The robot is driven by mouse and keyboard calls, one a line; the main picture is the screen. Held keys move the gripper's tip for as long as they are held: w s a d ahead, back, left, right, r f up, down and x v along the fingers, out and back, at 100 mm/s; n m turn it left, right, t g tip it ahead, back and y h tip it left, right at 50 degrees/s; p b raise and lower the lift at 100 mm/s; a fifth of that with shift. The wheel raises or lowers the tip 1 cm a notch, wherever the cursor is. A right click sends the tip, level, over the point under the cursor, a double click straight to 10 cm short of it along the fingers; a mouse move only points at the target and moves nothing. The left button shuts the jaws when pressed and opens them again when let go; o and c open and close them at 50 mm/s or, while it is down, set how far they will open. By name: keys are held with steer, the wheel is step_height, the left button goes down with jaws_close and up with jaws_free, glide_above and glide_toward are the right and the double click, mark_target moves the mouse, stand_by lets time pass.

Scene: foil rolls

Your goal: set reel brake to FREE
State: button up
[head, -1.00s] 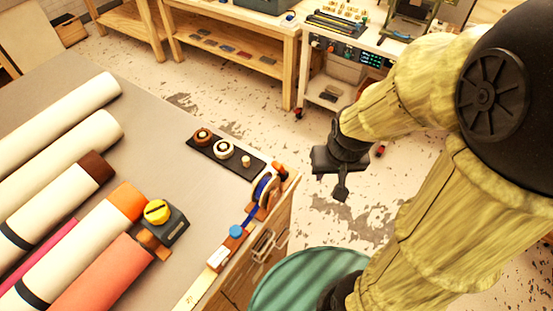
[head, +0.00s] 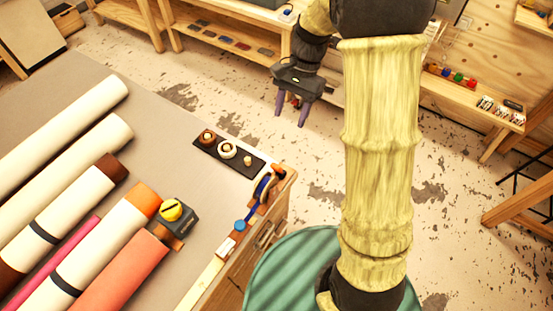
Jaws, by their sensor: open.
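A reel with a blue band (head: 262,186) stands in a wooden holder at the table's right edge. Beside its lower end is a round blue knob (head: 240,226) by a small white block (head: 226,246). A dark box (head: 183,222) with a yellow round knob (head: 171,210) sits further left among the rolls. I see no readable FREE marking, and cannot tell which part is the reel brake. My gripper (head: 291,113) is open and empty, with purple-grey fingers pointing down. It is beyond the table's far right corner, above the floor in the picture, apart from the reel.
Several rolls (head: 84,160) lie on the left of the grey table (head: 125,225). A black strip (head: 209,153) with several round pieces lies near the reel. A green ribbed drum (head: 275,270) stands beside the table. Benches line the back.

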mark_target(276, 166)
steer(key=shift+f, duration=0.1)
steer(key=p+x, duration=0.3)
steer(key=x, duration=1.3)
steer(key=shift+a+f, duration=0.1)
steer(key=shift+s+f, duration=0.25)
steer(key=shift+f, duration=0.25)
steer(key=shift+a, duration=0.1)
jaws_close()
